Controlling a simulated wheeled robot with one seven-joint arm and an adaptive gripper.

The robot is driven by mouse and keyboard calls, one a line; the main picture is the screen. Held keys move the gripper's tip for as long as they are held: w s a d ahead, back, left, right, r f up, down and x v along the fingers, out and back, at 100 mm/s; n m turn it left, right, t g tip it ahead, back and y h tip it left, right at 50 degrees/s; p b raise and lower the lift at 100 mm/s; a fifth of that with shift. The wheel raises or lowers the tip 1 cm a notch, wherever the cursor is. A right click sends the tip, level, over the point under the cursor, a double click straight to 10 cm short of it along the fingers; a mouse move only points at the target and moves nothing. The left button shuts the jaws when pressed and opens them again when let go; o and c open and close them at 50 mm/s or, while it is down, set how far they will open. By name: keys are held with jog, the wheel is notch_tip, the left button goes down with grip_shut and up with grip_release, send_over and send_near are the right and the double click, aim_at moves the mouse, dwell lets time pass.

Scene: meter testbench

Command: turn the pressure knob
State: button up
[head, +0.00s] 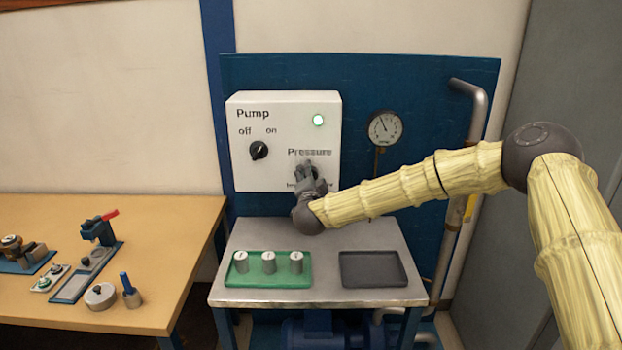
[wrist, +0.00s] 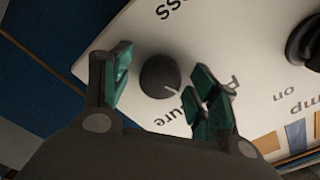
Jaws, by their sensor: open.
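The pressure knob (wrist: 160,76) is a round dark knob with a light pointer line on the white control box (head: 255,180). In the wrist view it sits between the two open fingers of my gripper (wrist: 162,88), with visible gaps on both sides. The fingers have green pads. In the head view my gripper (head: 309,176) is in front of the box below the word "Pressure" and hides the knob. Whether the fingertips reach around the knob in depth is hard to tell.
A black pump switch (head: 258,150) and a lit green lamp (head: 318,120) are on the box. A gauge (head: 384,128) and a grey pipe (head: 474,130) are to the right. Below, a steel table (head: 325,297) bears a green tray (head: 240,280) with grey cylinders and an empty black tray (head: 373,269).

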jog(key=s, duration=1.2)
